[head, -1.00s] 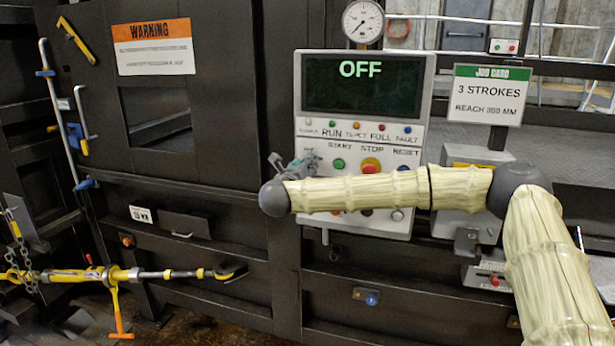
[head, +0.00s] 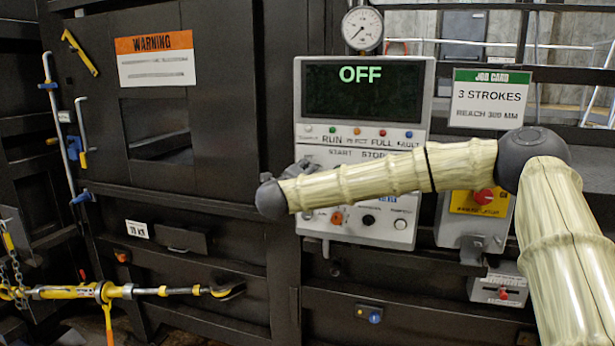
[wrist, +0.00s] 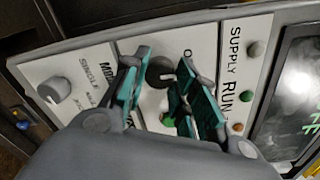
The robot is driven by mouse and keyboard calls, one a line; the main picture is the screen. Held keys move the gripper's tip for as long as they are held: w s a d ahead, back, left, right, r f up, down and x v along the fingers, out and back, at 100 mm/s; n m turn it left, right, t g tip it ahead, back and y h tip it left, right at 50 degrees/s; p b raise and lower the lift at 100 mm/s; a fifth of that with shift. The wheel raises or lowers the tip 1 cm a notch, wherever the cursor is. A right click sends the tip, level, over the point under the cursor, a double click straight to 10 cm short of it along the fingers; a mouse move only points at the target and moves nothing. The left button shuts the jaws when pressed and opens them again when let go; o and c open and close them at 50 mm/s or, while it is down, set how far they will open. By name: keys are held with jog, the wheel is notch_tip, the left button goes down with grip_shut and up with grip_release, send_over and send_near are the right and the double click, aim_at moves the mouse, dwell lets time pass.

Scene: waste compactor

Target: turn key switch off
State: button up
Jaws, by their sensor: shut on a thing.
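The grey control panel (head: 420,75) stands in the middle of the head view, and its screen (head: 330,90) reads OFF in green. My gripper (head: 304,170) is at the left edge of the panel, partly hidden by my own arm. In the wrist view my gripper (wrist: 163,88) has its teal fingers on either side of a round black switch (wrist: 160,70) with a pale pointer mark, and is shut on it. This looks like the key switch; its key is not clearly visible. A label starting with O is beside it, partly covered.
Indicator lamps (head: 357,131) run below the screen. An emergency-style red button on a yellow plate (head: 484,197) is to the right. A yellow bar with a hook (head: 75,292) juts out at lower left.

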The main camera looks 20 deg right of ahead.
dwell(0.5)
jog(key=o, duration=1.1)
jog(key=shift+c, duration=0.2)
jog(key=shift+s, duration=0.1)
jog(key=v, duration=1.1)
jog(key=shift+s+a, duration=0.3)
